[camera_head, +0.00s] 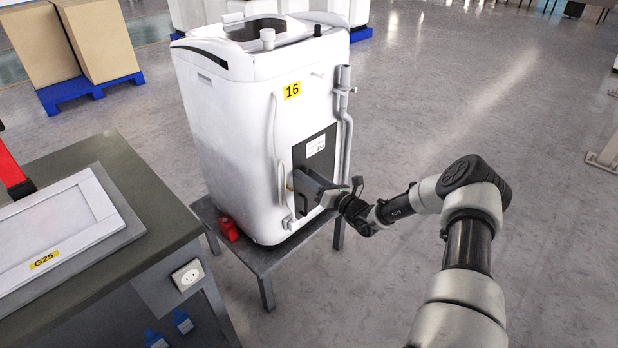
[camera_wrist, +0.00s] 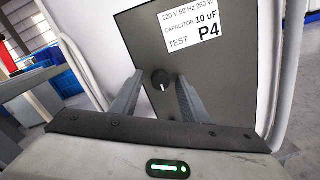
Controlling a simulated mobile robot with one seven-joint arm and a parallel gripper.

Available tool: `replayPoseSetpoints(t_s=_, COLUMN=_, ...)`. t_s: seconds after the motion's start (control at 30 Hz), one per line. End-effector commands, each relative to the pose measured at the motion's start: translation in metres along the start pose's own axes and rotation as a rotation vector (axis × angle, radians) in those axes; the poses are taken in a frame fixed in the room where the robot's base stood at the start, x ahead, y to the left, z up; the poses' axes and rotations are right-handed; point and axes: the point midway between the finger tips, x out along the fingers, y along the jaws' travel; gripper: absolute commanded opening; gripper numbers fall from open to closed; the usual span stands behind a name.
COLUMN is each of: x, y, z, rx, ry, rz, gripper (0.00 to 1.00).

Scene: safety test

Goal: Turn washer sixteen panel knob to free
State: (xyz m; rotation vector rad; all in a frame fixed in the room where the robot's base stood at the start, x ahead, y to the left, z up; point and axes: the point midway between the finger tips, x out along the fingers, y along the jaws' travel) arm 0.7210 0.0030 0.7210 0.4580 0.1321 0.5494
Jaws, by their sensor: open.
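Washer sixteen (camera_head: 235,120) is a white top-loading machine with a yellow "16" label, standing on a grey metal stand. Its dark rear panel (camera_head: 321,143) also shows in the wrist view (camera_wrist: 215,75), with a white label reading "CAPACITOR 10 uF TEST P4". A small round black knob (camera_wrist: 160,79) with a white pointer mark sits on the panel below the label. My gripper (camera_head: 303,186) is at the panel. In the wrist view my gripper (camera_wrist: 157,100) is open, with one finger to each side of the knob; I cannot tell whether they touch it.
White hoses and a grey pipe (camera_head: 345,120) run down the washer beside the panel. A red object (camera_head: 228,228) sits on the stand (camera_head: 268,262). A workbench (camera_head: 150,195) with a G25 panel (camera_head: 55,240) is at left. Open floor lies to the right.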

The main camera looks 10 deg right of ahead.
Motion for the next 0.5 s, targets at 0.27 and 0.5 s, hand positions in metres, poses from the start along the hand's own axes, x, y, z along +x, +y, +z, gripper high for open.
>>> replayPoseSetpoints(t_s=0.27, x=-0.0003, y=-0.0001, z=0.0001, rx=0.000, ry=0.000, rz=0.000, gripper=0.21)
replayPoseSetpoints(t_s=0.5, x=-0.0004, y=0.0000, z=0.0002, rx=-0.003, ry=0.000, rz=0.000, gripper=0.00)
